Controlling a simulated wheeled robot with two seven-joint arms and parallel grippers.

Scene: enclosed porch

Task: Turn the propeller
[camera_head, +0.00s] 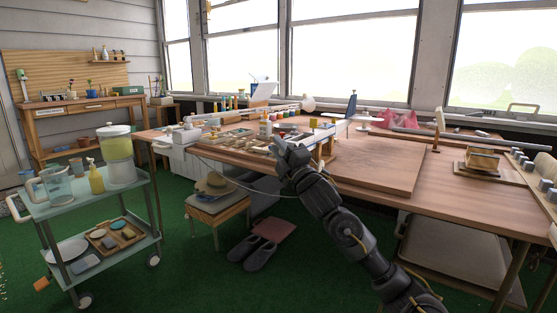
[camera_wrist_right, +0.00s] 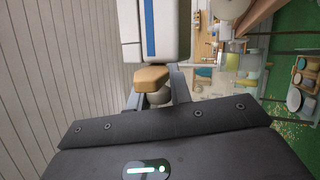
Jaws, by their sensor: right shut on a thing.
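My right gripper (camera_head: 281,147) reaches over the front edge of the long wooden workbench (camera_head: 375,165). In the right wrist view its two dark fingers (camera_wrist_right: 158,93) are closed around a small tan piece, which looks like part of the propeller (camera_wrist_right: 152,77). A grey rounded part sits between the fingers just below it. A white body with a blue stripe (camera_wrist_right: 150,30) lies right beyond the tan piece. In the head view the gripper hides the propeller. My left gripper is not in view.
Jars and small items crowd the bench behind my right gripper. A bare board (camera_head: 375,165) lies to its right. A trolley (camera_head: 75,205) with a drink dispenser (camera_head: 120,155) stands at left. A stool (camera_head: 216,206) with a hat and a pair of shoes are below the bench.

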